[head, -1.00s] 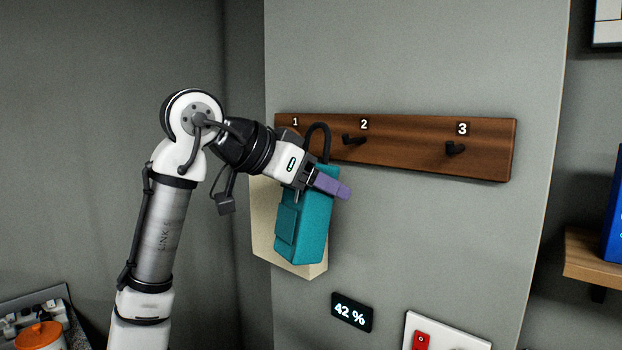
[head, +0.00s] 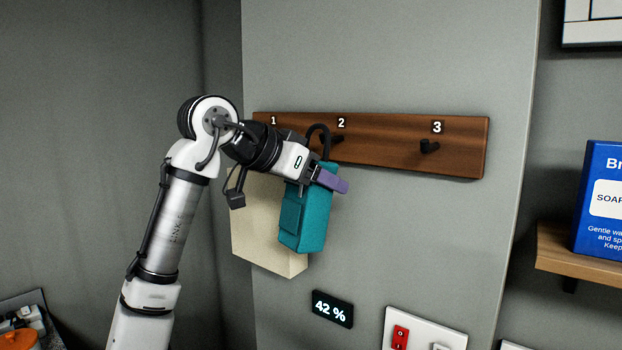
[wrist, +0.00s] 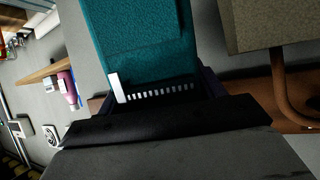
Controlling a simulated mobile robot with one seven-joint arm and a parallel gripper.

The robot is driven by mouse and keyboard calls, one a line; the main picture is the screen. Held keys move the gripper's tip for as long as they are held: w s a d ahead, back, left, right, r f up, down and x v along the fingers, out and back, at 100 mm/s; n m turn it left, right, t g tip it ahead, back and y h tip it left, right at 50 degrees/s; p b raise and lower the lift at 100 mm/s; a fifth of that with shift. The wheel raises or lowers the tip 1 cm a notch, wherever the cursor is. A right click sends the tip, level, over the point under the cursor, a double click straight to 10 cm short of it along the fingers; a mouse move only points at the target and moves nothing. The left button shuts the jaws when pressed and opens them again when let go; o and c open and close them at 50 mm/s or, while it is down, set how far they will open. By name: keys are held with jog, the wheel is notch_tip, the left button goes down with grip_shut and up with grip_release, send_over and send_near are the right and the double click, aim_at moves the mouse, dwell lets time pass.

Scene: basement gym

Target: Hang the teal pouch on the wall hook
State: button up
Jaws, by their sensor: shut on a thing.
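The teal pouch (head: 305,218) hangs upright from my gripper (head: 328,180), which is shut on its top part. The pouch's dark loop (head: 319,131) stands up above the gripper. The wooden hook board (head: 385,150) is on the grey wall behind. Hook 2 (head: 338,139) is partly hidden behind the loop; I cannot tell whether they touch. In the wrist view the teal pouch (wrist: 140,40) fills the upper middle, between the jaws.
A beige bag (head: 268,240) hangs below the left end of the board, behind and left of the pouch. A 42 % display (head: 332,309) and a switch panel (head: 425,333) are lower on the wall. A shelf (head: 580,255) with a blue soap box (head: 603,205) is at the right.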

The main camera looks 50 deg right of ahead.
jog(key=shift+w+d+f, duration=0.1)
jog(key=shift+d+f, duration=0.1)
jog(key=shift+d, duration=0.5)
jog(key=shift+d+f, duration=0.15)
jog(key=shift+d, duration=0.55)
jog(key=shift+w+d+f, duration=0.1)
jog(key=shift+d+f, duration=0.1)
jog(key=shift+d, duration=0.5)
jog(key=o, duration=1.1)
jog(key=shift+o, duration=0.2)
jog(key=b+v, duration=0.3)
jog(key=v, duration=1)
jog(key=shift+a+r, duration=0.2)
jog(key=shift+a, duration=0.15)
jog(key=shift+w, duration=0.1)
